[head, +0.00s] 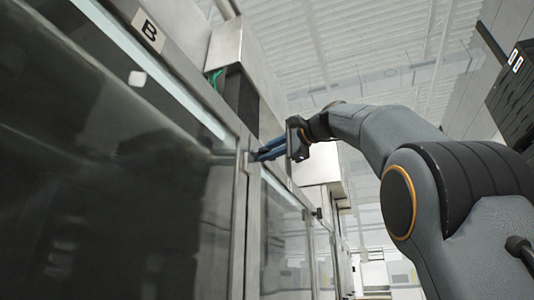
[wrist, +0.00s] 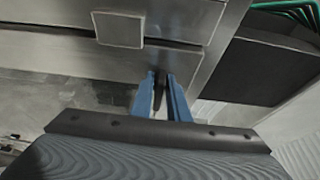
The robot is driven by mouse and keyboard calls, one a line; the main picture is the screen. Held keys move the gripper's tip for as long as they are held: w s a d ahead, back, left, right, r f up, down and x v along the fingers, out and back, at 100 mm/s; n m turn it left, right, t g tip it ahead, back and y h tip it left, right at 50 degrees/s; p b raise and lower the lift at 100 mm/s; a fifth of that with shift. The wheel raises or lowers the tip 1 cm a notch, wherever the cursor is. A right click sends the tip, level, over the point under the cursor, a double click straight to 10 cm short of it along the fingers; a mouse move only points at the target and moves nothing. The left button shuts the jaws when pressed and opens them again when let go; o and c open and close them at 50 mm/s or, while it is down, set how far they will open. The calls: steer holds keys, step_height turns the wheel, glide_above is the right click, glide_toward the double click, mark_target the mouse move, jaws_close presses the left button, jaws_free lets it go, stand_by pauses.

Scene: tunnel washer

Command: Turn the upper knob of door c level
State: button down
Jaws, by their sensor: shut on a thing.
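My gripper (head: 256,155) reaches to the metal frame right of the door marked B, its blue fingers pointing at the frame. In the wrist view the two blue fingers (wrist: 161,92) stand on either side of a small dark knob (wrist: 160,88) and are closed on it. The knob sits by the edge of the metal frame, below a pale square plate (wrist: 119,29). The fingers hide much of the knob, so I cannot tell its exact angle. In the head view the gripped knob is hidden by the fingers.
The dark glass door B (head: 110,170) with its label (head: 148,30) fills the left. Another glass door (head: 284,240) lies beyond the frame. A metal box (head: 232,45) with green hoses stands above. A dark cabinet (head: 512,95) is at the upper right.

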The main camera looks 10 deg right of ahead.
stand_by(0.4)
steer(key=c, duration=1.8)
jaws_free()
steer(key=shift+c, duration=0.2)
steer(key=shift+s, duration=0.1)
steer(key=b+v, duration=0.3)
steer(key=v, duration=0.4)
steer(key=shift+s+d, duration=0.2)
steer(key=shift+s, duration=0.1)
